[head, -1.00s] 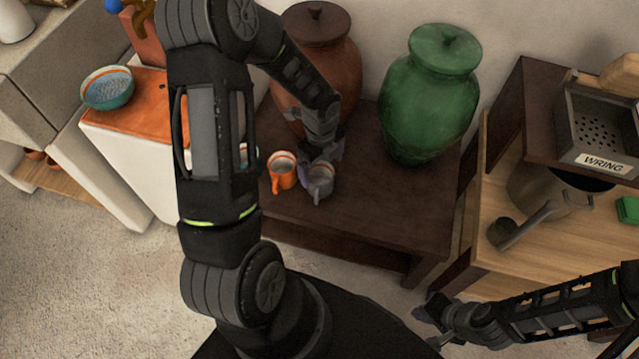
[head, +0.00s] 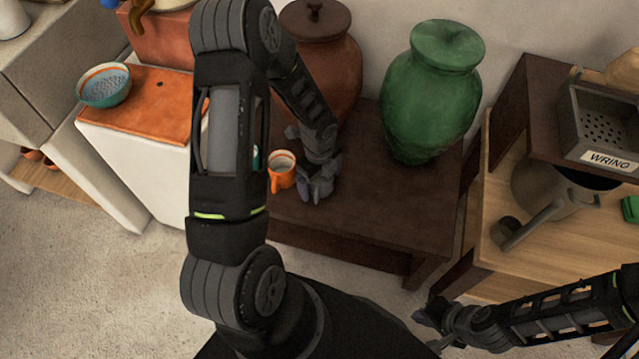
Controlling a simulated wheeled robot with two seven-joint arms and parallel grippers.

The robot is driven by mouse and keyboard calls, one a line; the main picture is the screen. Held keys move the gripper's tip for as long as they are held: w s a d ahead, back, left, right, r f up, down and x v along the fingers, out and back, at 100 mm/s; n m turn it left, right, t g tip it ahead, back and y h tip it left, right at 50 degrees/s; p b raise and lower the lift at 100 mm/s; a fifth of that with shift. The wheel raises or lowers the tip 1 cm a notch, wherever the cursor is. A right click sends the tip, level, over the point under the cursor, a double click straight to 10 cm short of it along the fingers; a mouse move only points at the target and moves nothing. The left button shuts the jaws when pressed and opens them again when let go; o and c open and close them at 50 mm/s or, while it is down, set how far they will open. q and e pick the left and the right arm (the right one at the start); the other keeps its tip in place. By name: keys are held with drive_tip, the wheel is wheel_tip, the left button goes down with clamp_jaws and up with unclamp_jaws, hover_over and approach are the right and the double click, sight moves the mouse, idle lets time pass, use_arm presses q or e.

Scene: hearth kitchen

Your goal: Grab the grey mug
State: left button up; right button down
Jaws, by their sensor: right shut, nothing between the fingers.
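The grey mug (head: 319,187) is a small grey shape at the tips of my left gripper (head: 320,177), on or just over the dark brown table. The gripper's fingers and wrist cover much of it, and grey against grey makes the two hard to separate. I cannot tell whether the fingers are closed on the mug. My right gripper (head: 428,315) is shut and empty at the lower right, over the floor in front of the table and well away from the mug.
An orange mug (head: 281,177) stands just left of my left gripper. On the dark table (head: 390,210) behind are a brown lidded jar (head: 335,65) and a green lidded jar (head: 430,95). A shelf with a metal pot (head: 545,185) stands right. The table's right front is clear.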

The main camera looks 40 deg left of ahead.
idle(0.6)
use_arm(q)
drive_tip(key=c, duration=1.6)
